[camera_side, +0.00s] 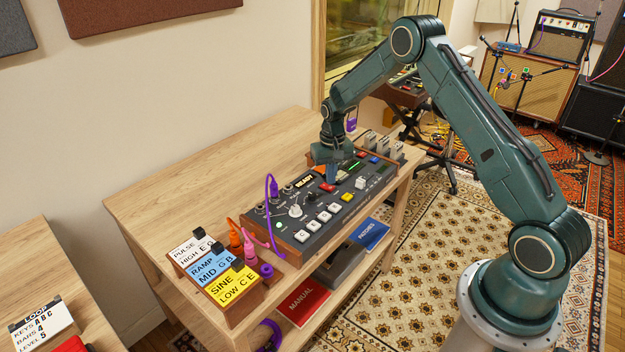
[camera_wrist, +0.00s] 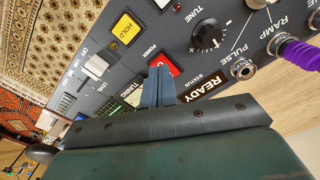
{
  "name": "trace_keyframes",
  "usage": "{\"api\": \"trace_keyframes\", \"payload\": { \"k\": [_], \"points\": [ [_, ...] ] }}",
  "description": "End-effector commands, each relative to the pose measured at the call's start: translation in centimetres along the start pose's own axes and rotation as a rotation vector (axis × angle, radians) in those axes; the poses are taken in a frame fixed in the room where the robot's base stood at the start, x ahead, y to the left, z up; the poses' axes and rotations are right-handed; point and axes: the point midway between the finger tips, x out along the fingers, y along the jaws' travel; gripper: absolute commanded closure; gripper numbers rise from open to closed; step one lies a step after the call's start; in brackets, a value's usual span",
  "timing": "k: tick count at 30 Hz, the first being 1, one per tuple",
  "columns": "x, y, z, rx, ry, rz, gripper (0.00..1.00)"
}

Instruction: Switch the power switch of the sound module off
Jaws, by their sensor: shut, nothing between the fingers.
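The sound module (camera_side: 300,235) is a dark panel with wooden ends, lying on the wooden table. A pale switch (camera_side: 361,183) stands near its front right; in the wrist view this switch (camera_wrist: 95,66) has small lettering that seems to include OFF. My gripper (camera_side: 331,181) points down at the panel beside a red button (camera_side: 327,187). In the wrist view, my gripper (camera_wrist: 161,70) is shut and empty, with its fingertips partly covering the red button (camera_wrist: 168,66).
A yellow HOLD button (camera_wrist: 126,28) and a TUNE knob (camera_wrist: 209,35) flank the fingers. The READY display (camera_wrist: 203,88) is lit. A purple cable (camera_side: 270,190) rises from the panel's left. Label blocks (camera_side: 222,262) stand left of the module.

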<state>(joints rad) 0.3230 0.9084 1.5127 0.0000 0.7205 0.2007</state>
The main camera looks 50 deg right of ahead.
Motion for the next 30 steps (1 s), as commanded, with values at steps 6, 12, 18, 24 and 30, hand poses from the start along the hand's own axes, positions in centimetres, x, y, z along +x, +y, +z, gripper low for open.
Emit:
{"api": "trace_keyframes", "payload": {
  "k": [6,12,18,24,30],
  "points": [
    [0.0,0.0,0.0,0.0,0.0,0.0,1.0],
    [0.07,0.0,0.0,0.0,0.0,0.0,1.0],
    [0.26,0.0,0.0,0.0,0.0,0.0,1.0],
    [0.46,0.0,-0.01,0.0,0.0,0.0,1.0],
    [0.66,0.0,-0.01,0.0,0.0,0.0,1.0]
  ]
}}
